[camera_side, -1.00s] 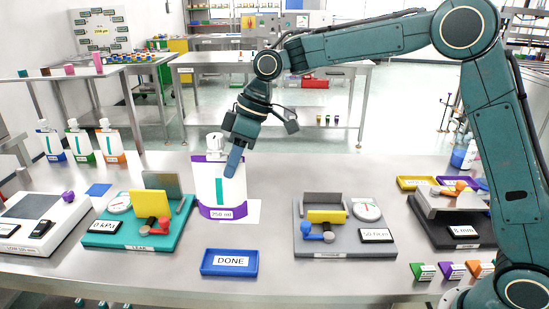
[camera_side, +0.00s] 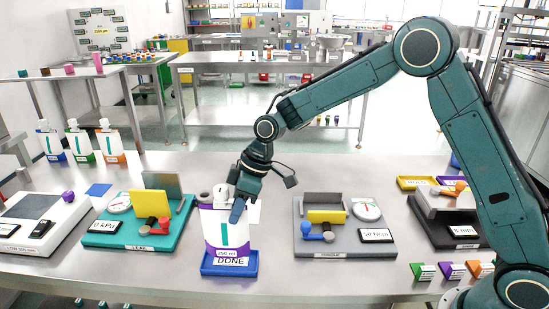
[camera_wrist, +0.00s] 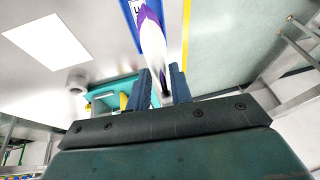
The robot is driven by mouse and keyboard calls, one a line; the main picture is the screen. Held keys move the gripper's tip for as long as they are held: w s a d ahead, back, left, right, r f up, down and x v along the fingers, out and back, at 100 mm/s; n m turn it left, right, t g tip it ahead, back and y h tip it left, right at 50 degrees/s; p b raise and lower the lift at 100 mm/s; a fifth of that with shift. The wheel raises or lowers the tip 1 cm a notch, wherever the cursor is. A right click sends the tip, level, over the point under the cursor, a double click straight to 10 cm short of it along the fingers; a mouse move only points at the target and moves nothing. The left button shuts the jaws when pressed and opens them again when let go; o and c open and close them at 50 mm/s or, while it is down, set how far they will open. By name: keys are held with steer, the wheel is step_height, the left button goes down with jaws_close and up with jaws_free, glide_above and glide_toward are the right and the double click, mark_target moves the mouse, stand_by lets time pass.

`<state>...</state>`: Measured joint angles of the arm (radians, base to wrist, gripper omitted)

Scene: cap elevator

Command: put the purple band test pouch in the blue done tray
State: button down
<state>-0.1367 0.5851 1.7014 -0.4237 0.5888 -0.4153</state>
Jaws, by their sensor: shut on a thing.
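The purple band test pouch (camera_side: 222,230) is white with a teal stripe and purple bands at top and bottom. It hangs roughly upright over the blue done tray (camera_side: 207,268), its lower edge overlapping the tray in the side view. Whether it touches the tray floor I cannot tell. My gripper (camera_side: 237,212) is shut on the pouch near its top. In the wrist view my two blue fingers (camera_wrist: 162,78) stand on either side of the pouch (camera_wrist: 153,42), seen nearly edge-on, with part of the tray (camera_wrist: 128,12) beyond it.
A teal leak fixture (camera_side: 107,239) stands left of the tray and a grey torque fixture (camera_side: 312,250) stands right. A white sheet (camera_side: 254,213) lies behind the pouch. Three other pouches (camera_side: 80,145) stand at the back left. Bench in front of the tray is clear.

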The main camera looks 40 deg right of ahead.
mark_target(238, 223)
steer(key=shift+f, duration=2.15)
steer(key=c, duration=1.3)
jaws_free()
steer(key=shift+o, duration=0.2)
steer(key=v, duration=1.2)
steer(key=shift+s, duration=0.1)
